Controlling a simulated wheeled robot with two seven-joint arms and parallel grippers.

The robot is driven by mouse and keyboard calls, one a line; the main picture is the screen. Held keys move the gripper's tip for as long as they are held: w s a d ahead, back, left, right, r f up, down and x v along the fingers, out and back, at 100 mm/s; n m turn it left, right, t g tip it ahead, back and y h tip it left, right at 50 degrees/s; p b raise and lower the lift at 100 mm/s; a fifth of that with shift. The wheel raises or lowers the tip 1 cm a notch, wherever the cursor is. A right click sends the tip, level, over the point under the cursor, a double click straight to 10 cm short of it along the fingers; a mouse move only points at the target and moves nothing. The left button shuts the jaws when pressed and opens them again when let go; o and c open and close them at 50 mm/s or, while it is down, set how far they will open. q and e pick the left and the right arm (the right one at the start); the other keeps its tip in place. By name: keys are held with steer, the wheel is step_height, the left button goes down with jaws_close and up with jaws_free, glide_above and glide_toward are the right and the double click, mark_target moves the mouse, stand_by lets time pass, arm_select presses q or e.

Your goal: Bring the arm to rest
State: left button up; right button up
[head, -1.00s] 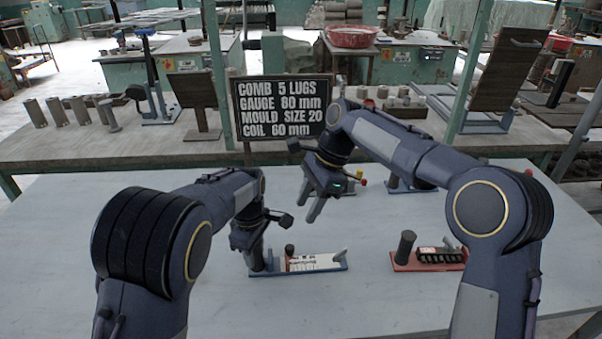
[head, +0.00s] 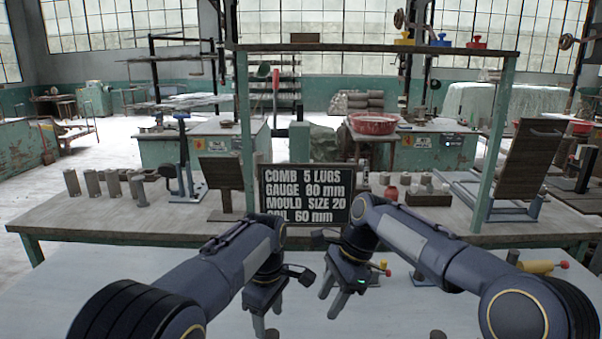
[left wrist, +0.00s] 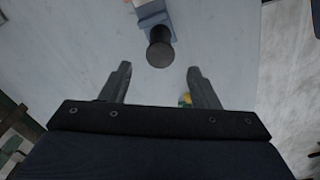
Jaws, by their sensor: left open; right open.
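My left gripper (head: 267,317) hangs over the pale table at the lower middle of the head view. In the left wrist view its two fingers (left wrist: 159,68) are apart with nothing between the tips. A dark round post (left wrist: 160,50) on a blue base (left wrist: 152,14) lies just beyond the fingertips, apart from them. My right gripper (head: 332,300) is open and empty above the table, to the right of the left one. Most of the table's near part is below the head view.
A dark sign (head: 307,195) reads comb 5 lugs, gauge 80 mm, mould size 20; its last line is partly covered. A wooden bench (head: 110,215) with metal cylinders (head: 92,183) stands behind. A yellow-handled tool (head: 537,267) lies at right. A dark knob top (head: 437,334) shows at the bottom edge.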

arm_select(q)
step_height(320, 180, up, 2)
steer(key=s+a+r+m+t+h+p, duration=0.1)
steer(key=s+a+r+m+h, duration=0.3)
steer(key=s+a, duration=0.8)
arm_select(e)
steer(key=s+d+r+n+t, duration=0.3)
steer(key=s+d+r+n, duration=0.3)
steer(key=s+d, duration=0.6)
arm_select(q)
steer(key=s+a+f+m+t, duration=0.1)
steer(key=s+m+t, duration=0.1)
steer(key=s, duration=0.6)
steer(key=s+f+m+t+p, duration=0.1)
steer(key=s+f+m+t, duration=0.1)
steer(key=s+m, duration=0.3)
steer(key=s, duration=0.4)
steer(key=shift+s+a+f+t, duration=0.2)
steer(key=shift+a+t, duration=0.1)
steer(key=shift+a, duration=0.1)
arm_select(e)
steer(key=s+d+f+n+t, duration=0.1)
steer(key=s+f+n+t, duration=0.1)
steer(key=s, duration=0.7)
steer(key=s+d+f+n+t, duration=0.1)
steer(key=s+f+n, duration=0.4)
steer(key=s, duration=0.4)
steer(key=shift+s+d+t+h, duration=0.15)
steer(key=shift+s+t+h, duration=0.15)
steer(key=shift+s+t, duration=0.1)
